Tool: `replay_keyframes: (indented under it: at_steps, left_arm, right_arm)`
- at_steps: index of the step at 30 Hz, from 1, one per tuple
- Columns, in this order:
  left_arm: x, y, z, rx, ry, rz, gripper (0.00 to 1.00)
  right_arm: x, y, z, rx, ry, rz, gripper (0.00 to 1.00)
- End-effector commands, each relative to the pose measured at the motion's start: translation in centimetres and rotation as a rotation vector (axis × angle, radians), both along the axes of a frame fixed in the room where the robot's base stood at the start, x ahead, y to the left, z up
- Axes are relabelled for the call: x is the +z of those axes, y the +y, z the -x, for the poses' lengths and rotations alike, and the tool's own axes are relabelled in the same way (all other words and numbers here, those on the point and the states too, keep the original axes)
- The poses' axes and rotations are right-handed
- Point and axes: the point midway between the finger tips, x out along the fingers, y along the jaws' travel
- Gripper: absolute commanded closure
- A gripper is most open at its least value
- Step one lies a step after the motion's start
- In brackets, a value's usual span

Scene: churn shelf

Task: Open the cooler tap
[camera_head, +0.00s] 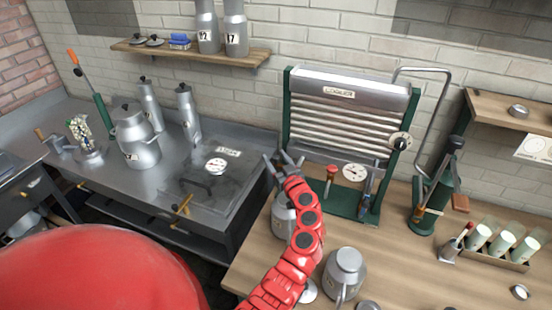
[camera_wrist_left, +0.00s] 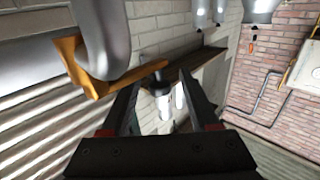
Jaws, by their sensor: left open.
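The cooler (camera_head: 345,85) is a green frame with horizontal metal tubes, standing at the back of the wooden counter. In the wrist view its ribbed tubes (camera_wrist_left: 40,125) fill the left side. A brass tap-like piece with a lever (camera_wrist_left: 92,72) sits by a thick grey pipe (camera_wrist_left: 103,35) in that view; the lever reaches right, in front of the fingertips. I cannot tell whether it is touched. My left gripper (camera_head: 284,158) is by the cooler's lower left side, open, with nothing seen held; its two dark fingers show in the wrist view (camera_wrist_left: 160,92). My right gripper is out of view.
A red-knobbed fitting (camera_head: 331,172) and a dial (camera_head: 355,174) stand at the cooler's base. A metal can (camera_head: 345,268) stands in front, and another (camera_head: 283,215) is partly behind my arm. A bent pipe (camera_head: 445,110) rises at right. A metal bench (camera_head: 120,185) is at left.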

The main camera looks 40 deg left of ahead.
Motion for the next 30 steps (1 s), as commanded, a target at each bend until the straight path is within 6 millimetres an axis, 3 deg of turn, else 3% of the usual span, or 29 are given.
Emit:
replay_keyframes:
  at_steps: [1,9,11,30]
  left_arm:
    - [0.0,-0.01,0.0,0.0,0.0,0.0,0.44]
    - [0.01,-0.04,0.0,0.0,0.0,0.0,0.92]
    - [0.02,-0.04,0.0,-0.001,0.0,0.0,1.0]
    - [0.04,-0.06,-0.01,-0.001,-0.001,-0.001,1.0]
  right_arm:
    - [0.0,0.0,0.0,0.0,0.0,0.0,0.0]
    - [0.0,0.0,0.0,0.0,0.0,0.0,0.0]
    - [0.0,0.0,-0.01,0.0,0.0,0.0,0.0]
    - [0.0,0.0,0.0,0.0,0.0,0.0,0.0]
